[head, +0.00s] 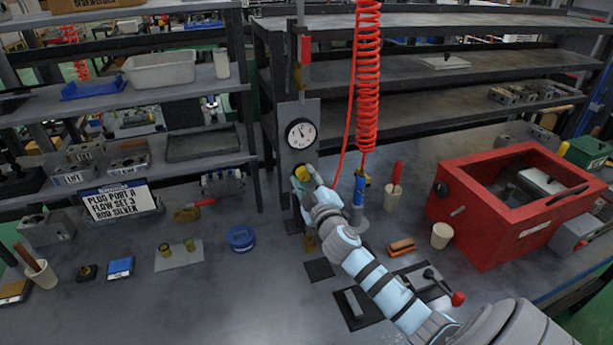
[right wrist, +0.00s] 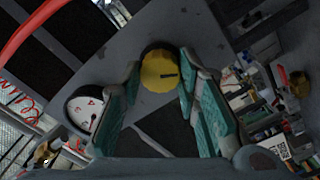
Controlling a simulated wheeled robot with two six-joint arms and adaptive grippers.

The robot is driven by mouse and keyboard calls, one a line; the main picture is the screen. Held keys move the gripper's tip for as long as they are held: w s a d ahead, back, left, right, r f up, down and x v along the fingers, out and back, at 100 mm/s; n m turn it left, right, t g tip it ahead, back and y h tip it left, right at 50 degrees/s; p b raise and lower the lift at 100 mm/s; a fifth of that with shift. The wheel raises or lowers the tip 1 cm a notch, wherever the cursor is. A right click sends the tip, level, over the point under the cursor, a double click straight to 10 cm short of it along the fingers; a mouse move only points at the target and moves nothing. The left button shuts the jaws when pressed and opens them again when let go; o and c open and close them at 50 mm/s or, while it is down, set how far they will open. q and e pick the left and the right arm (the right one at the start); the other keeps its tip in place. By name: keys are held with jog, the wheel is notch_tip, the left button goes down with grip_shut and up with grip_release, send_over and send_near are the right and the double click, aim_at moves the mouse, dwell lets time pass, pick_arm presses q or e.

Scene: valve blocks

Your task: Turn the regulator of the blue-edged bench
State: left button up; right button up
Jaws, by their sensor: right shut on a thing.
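The regulator's round yellow knob (head: 301,172) is on a grey upright panel (head: 299,112) under a white dial gauge (head: 300,134). The panel stands at the back of the bench (head: 270,305), whose blue edge shows at lower right. My right gripper (head: 305,178) reaches the knob from the front and partly hides it in the head view. In the right wrist view the teal-padded fingers (right wrist: 159,68) are shut on the knob (right wrist: 158,75), one on each side. A dark mark shows on the knob's face. The gauge (right wrist: 84,106) shows beside the left finger. My left gripper is out of view.
A red coiled hose (head: 368,75) hangs close to the right gripper, above a blue tool (head: 358,190). A red open box (head: 510,200) stands at right. A red-knobbed lever (head: 457,298) is beside my right forearm. The bench's front left is largely clear.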

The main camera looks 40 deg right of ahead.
jog(key=shift+n, duration=0.6)
jog(key=shift+f, duration=0.1)
jog(key=o, duration=1.2)
jog(key=shift+c, duration=0.2)
jog(key=shift+s, duration=0.1)
jog(key=v, duration=1.2)
